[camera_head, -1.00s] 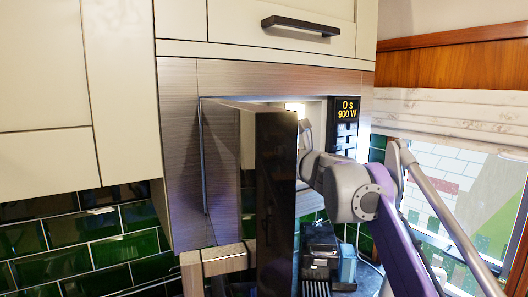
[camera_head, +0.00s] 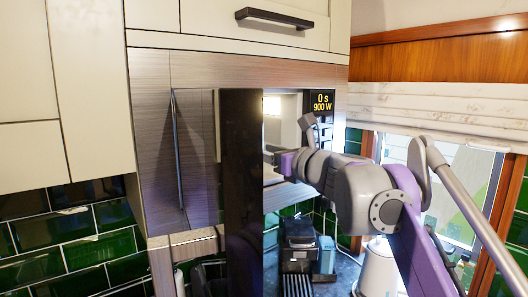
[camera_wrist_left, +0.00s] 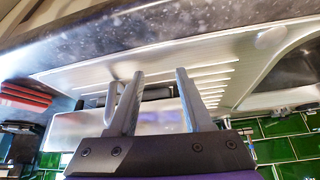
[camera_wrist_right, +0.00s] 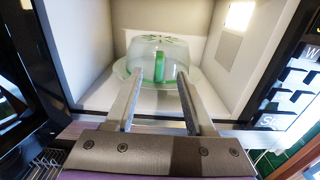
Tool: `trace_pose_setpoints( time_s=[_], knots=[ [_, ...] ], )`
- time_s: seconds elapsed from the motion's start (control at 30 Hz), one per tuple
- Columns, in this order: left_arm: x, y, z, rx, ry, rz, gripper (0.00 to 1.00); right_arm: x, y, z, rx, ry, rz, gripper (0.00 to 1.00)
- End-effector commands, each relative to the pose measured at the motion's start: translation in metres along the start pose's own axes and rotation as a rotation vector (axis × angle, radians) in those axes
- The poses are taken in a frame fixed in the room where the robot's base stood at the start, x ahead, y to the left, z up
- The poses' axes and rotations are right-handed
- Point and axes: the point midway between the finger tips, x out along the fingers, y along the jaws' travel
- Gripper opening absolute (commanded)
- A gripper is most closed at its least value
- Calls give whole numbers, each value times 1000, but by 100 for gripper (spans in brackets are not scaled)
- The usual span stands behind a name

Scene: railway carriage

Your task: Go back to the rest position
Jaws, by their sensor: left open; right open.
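The microwave, with its black display (camera_head: 322,103), has its door (camera_head: 242,190) standing open towards me in the head view. My right arm comes in from the right, its purple wrist at the opening. The right gripper (camera_wrist_right: 157,100) is open and empty in the right wrist view, facing the lit cavity. Inside, a green mug (camera_wrist_right: 160,68) sits under a clear dome on a plate (camera_wrist_right: 122,70). The right fingers overlap it in the picture; contact cannot be told. The left gripper (camera_wrist_left: 158,100) is open and empty before a ribbed metal draining board (camera_wrist_left: 90,72); it is outside the head view.
The open door stands close to the left of my right wrist. A dark coffee machine (camera_head: 298,250) and a pale container (camera_head: 378,268) stand below my right arm. Cupboards (camera_head: 85,100) are above and left; a window (camera_head: 470,185) is at the right.

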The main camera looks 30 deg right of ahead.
Motion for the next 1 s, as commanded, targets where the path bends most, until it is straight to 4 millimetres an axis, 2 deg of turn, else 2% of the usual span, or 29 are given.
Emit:
trace_pose_setpoints(
  time_s=[0.23,0.37,0.47,0.57,0.6,0.67,0.8,0.87,0.9,1.0],
  knots=[
    [0,0,0,0,0,0,50,0,1,-1,-7,3,3,55],
    [0,0,0,0,0,0,50,0,20,-25,-132,47,52,55],
    [0,0,0,0,0,0,50,-4,53,-70,-371,119,148,55],
    [0,0,0,0,0,0,50,-17,91,-134,-691,196,291,55],
    [0,0,0,0,0,0,50,-25,106,-161,-822,221,354,55],
    [0,0,0,0,0,0,50,-39,124,-201,-1016,252,451,55],
    [0,0,0,0,0,0,50,-81,157,-296,-1465,293,698,55],
    [0,0,0,0,0,0,50,-103,166,-336,-1655,297,814,55],
    [0,0,0,0,0,0,50,-119,171,-362,-1780,296,893,55],
    [0,0,0,0,0,0,50,-158,175,-423,-2077,280,1094,55]
  ],
)
